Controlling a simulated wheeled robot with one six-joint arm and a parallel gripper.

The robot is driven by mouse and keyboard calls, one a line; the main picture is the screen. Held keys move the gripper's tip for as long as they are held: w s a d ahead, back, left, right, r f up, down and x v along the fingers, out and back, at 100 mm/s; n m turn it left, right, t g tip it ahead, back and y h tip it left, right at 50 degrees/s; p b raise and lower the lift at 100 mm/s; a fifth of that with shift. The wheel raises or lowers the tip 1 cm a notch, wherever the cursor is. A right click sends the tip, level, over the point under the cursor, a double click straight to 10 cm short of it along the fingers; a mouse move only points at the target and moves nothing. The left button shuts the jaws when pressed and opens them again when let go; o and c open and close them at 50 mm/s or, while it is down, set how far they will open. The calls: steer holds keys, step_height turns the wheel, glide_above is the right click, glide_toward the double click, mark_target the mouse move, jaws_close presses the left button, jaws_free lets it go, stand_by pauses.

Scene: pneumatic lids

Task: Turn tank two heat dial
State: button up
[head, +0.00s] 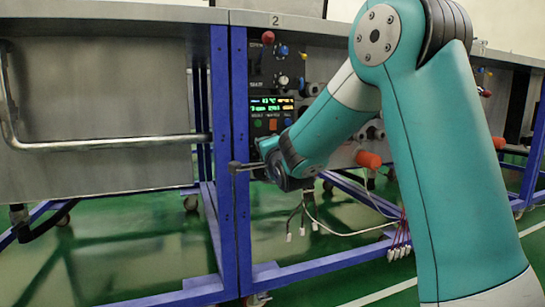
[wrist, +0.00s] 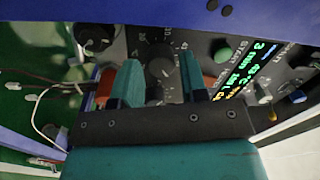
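The heat dial (wrist: 160,69) is a round black knob with a printed number scale around it, on a dark panel. That it belongs to tank two is suggested by the "2" plate (head: 276,20) above this panel in the head view. My gripper (wrist: 161,62) has its two teal fingers spread apart, with the dial showing in the gap between them. I cannot tell how deep the fingers reach or whether they touch it. In the head view my gripper (head: 262,168) is at the panel's lower part and hides the dial there.
A lit display (head: 272,104) with coloured buttons sits above my gripper. Blue frame posts (head: 240,130) stand close on the left, beside a metal rail (head: 110,143). Orange handles (head: 368,160) stick out to the right. Loose cables (head: 300,222) hang below.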

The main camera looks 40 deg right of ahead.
steer(key=b+v, duration=0.6)
steer(key=v, duration=1.1)
steer(key=shift+b, duration=0.35)
steer(key=shift+d, duration=0.1)
